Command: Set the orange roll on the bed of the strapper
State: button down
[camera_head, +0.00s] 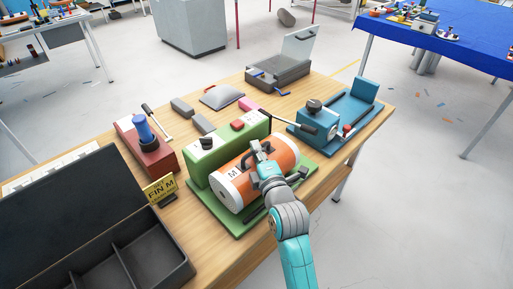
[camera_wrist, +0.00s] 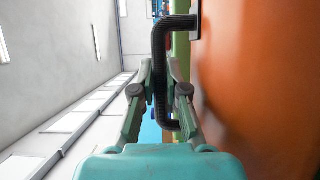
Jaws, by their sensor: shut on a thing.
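The orange roll (camera_head: 278,155), with white ends and an "M" label, lies lengthwise over the green base of the strapper (camera_head: 236,221), in front of its upright green housing. I cannot tell whether it touches the bed. My gripper (camera_head: 262,155) is above the roll, shut on its dark handle. In the wrist view the orange side of the roll (camera_wrist: 265,80) fills the right, and the black handle (camera_wrist: 160,45) passes between the fingers of my gripper (camera_wrist: 160,88). My gripper hides part of the roll's top.
A blue machine (camera_head: 318,122) stands close right of the strapper; a red device with a blue knob (camera_head: 147,135) stands left. A black divided case (camera_head: 140,246) and a yellow "FIN M" sign (camera_head: 160,189) are at the front left. Grey blocks and a grey open-lidded machine (camera_head: 278,76) lie behind.

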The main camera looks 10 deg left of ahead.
jog(key=shift+f, duration=0.55)
dwell(0.5)
jog(key=c, duration=1.1)
grip_release()
jog(key=shift+s+f, duration=0.1)
jog(key=shift+f, duration=0.1)
jog(key=v, duration=1.2)
jog(key=shift+r, duration=0.2)
jog(key=s+d+f+m+h, duration=0.2)
jog(key=s+d+f+m, duration=0.45)
jog(key=s, duration=0.25)
jog(key=s+d+f+m+h, duration=0.3)
jog(key=s+d+f+m, duration=0.2)
jog(key=s+d, duration=0.3)
jog(key=s+d+m+h, duration=0.1)
jog(key=s+d+m, duration=0.1)
jog(key=s+m, duration=0.2)
jog(key=s+d+r+m+h, duration=0.1)
jog(key=s+m, duration=0.3)
jog(key=s, duration=0.6)
jog(key=s+d+m+g+h, duration=0.1)
jog(key=s+d+m, duration=0.2)
jog(key=s, duration=0.5)
jog(key=shift+d+r+m, duration=0.3)
jog(key=shift+m, duration=0.15)
